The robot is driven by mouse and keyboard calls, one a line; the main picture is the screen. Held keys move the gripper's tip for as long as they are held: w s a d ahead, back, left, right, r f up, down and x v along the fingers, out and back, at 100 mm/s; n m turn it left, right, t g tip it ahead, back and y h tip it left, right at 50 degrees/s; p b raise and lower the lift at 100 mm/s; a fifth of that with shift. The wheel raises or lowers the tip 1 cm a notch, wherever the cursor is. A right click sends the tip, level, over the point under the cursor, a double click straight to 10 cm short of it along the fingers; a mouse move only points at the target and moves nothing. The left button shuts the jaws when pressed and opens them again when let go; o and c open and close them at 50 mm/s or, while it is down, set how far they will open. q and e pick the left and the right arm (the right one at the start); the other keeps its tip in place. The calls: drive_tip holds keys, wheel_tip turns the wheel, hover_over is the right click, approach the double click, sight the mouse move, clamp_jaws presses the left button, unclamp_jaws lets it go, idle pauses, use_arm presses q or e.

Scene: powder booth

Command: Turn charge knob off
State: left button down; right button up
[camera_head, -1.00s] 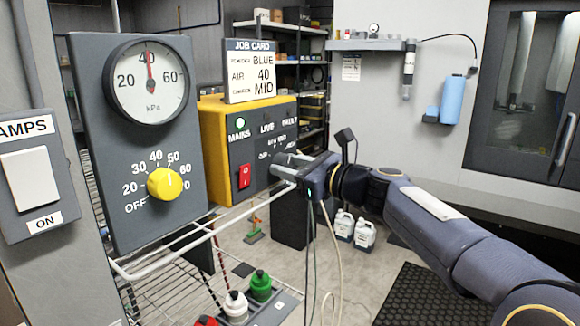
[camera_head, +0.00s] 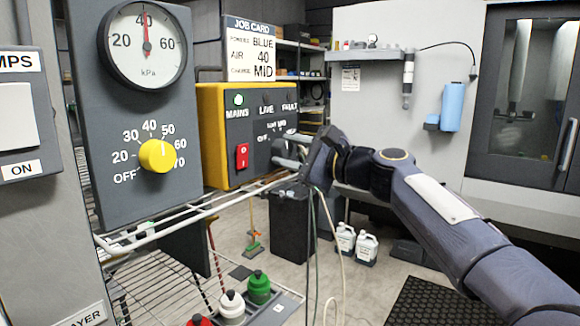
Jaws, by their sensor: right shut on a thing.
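The yellow control box (camera_head: 212,140) has a dark front panel with MAINS, LIVE and FAULT labels, a lit green lamp (camera_head: 238,100) and a red rocker switch (camera_head: 242,156). The charge knob sits at the right of this panel, below its OFF, LOW and MID labels. My right gripper (camera_head: 285,148) is against the panel there, shut on the knob. Its fingers and body hide the knob, so I cannot read its setting. The job card (camera_head: 250,50) on top reads BLUE, AIR 40, CHARGE MID. My left gripper is out of view.
A white wire rack (camera_head: 200,212) lies below my gripper. Bottles (camera_head: 258,287) stand lower down. Hoses hang below the gripper.

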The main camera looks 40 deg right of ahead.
drive_tip(key=n+b, duration=0.1)
drive_tip(key=n, duration=0.1)
drive_tip(key=n+b, duration=0.3)
drive_tip(key=n, duration=0.1)
drive_tip(key=shift+f+b, duration=0.25)
drive_tip(key=shift+b, duration=0.05)
drive_tip(key=shift+r+n+y+b, duration=0.15)
drive_tip(key=shift+n+y+b, duration=0.25)
drive_tip(key=shift+n+b, duration=1.35)
drive_tip(key=shift+n+p, duration=0.4)
drive_tip(key=shift+n, duration=0.25)
drive_tip(key=o, duration=1)
drive_tip(key=b+v, duration=0.1)
drive_tip(key=v, duration=0.7)
drive_tip(key=shift+w, duration=0.1)
